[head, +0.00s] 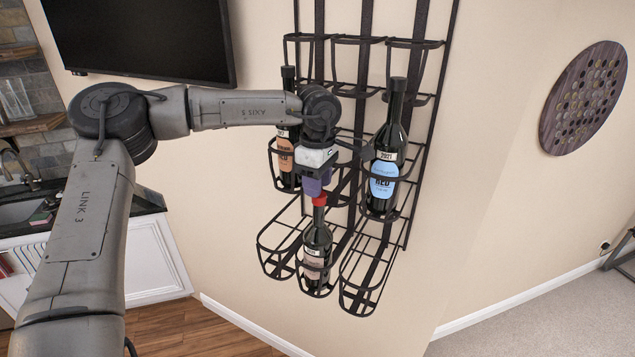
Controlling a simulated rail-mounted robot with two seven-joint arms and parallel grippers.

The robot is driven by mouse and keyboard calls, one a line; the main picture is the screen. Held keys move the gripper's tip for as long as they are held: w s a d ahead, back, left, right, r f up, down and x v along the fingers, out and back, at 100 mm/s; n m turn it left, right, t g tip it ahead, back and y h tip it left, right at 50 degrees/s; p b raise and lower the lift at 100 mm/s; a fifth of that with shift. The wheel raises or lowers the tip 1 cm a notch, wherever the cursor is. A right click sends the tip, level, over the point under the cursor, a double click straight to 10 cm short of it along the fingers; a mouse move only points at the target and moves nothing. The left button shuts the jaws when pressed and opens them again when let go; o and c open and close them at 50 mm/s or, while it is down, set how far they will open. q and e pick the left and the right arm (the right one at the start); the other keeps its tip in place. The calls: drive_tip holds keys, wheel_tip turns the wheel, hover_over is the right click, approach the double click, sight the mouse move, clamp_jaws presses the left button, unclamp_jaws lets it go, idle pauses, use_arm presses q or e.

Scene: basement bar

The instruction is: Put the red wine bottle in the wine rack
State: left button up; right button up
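The wine rack (425,150) is a black wire frame on the wall with rows of basket-like slots. A dark bottle with a red top and a pinkish label (316,262), which seems to be the red wine bottle, stands nearly upright in the middle slot of the bottom row. My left gripper (317,190) is directly above it, pointing down, at or just over the red top. Its fingertips are not clear, so I cannot tell whether it grips the bottle. My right gripper is not in view.
A blue-labelled bottle (384,180) stands in the rack on the right, an orange-labelled bottle (286,160) on the left, partly behind my arm. The outer bottom slots look empty. A television (140,35) hangs upper left; a counter with a sink (25,208) is at far left.

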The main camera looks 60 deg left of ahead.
use_arm(q)
wheel_tip(320, 180, up, 13)
drive_tip(key=b, duration=0.1)
drive_tip(key=shift+b, duration=0.35)
